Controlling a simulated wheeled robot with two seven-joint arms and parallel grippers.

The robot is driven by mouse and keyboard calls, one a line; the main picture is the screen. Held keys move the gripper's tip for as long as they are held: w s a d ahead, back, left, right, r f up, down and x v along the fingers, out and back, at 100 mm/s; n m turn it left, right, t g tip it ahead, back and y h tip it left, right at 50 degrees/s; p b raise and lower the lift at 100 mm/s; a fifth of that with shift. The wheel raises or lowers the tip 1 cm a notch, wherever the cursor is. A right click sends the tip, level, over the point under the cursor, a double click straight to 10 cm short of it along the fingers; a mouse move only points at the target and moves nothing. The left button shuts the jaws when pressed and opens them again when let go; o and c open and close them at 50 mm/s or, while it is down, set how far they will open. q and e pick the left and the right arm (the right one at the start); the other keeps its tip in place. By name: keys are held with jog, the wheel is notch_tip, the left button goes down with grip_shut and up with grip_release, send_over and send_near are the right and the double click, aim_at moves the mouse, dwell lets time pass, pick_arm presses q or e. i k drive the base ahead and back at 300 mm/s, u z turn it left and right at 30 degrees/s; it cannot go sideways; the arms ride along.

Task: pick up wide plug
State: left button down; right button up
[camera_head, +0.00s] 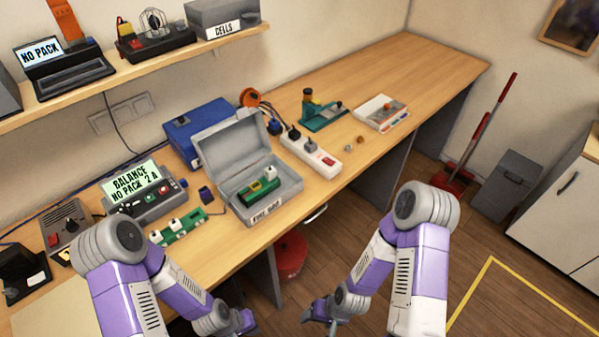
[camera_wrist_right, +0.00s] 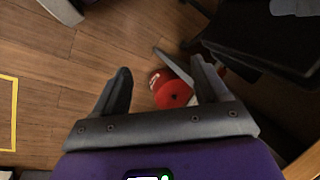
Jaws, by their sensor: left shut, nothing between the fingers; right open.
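I cannot tell for certain which item is the wide plug. A green strip with white connectors (camera_head: 176,229) lies on the workbench in front of the balance charger. A second green piece with a white block (camera_head: 259,187) is inside the open grey case (camera_head: 286,184). A small dark blue block (camera_head: 206,194) stands between them. My left gripper (camera_head: 249,326) is shut and empty, low in front of the bench at the bottom edge. My right gripper (camera_head: 324,312) is open and empty above the floor; its spread fingers show in the right wrist view (camera_wrist_right: 163,88).
The balance charger (camera_head: 143,192), a blue box (camera_head: 193,129), a white power strip (camera_head: 312,156) and a teal press (camera_head: 323,114) stand on the workbench (camera_head: 420,70). A red bucket (camera_head: 291,254) is below it. The bench's far right is clear.

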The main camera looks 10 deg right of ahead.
aim_at(270, 172)
jog(key=z, duration=1.9)
jog(key=i, duration=1.45)
jog(key=u, duration=2.5)
